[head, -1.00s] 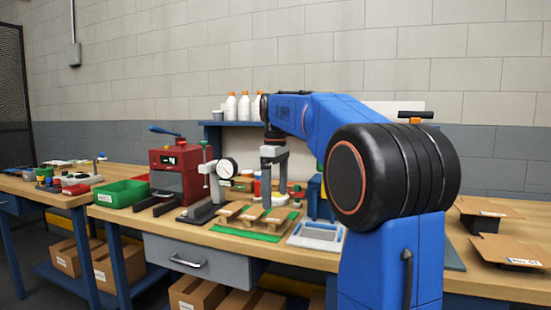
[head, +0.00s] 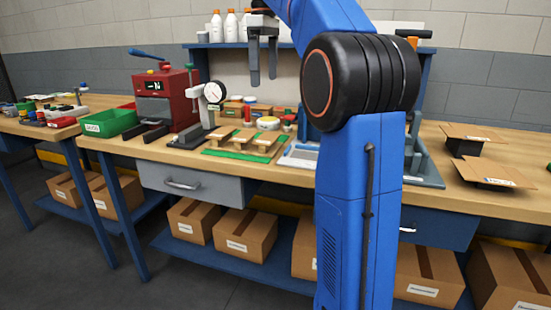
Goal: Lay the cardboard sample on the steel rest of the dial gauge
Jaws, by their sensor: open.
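The dial gauge (head: 213,93) stands on the bench, with a round white dial on a grey post and a dark base (head: 190,138) reaching toward the front. The steel rest is too small to make out clearly. Several small tan cardboard pieces (head: 243,137) sit raised on a green mat (head: 226,153) right of the gauge; I cannot tell which is the sample. My gripper (head: 263,82) hangs above and behind the mat, fingers pointing down, open and empty, apart from everything on the bench.
A red press (head: 167,98) with a blue lever and a green bin (head: 108,122) stand left of the gauge. A pale tray (head: 298,156) lies right of the mat, partly behind my arm. Brown sheets on black stands (head: 480,170) are at right. Bottles (head: 216,25) line the back shelf.

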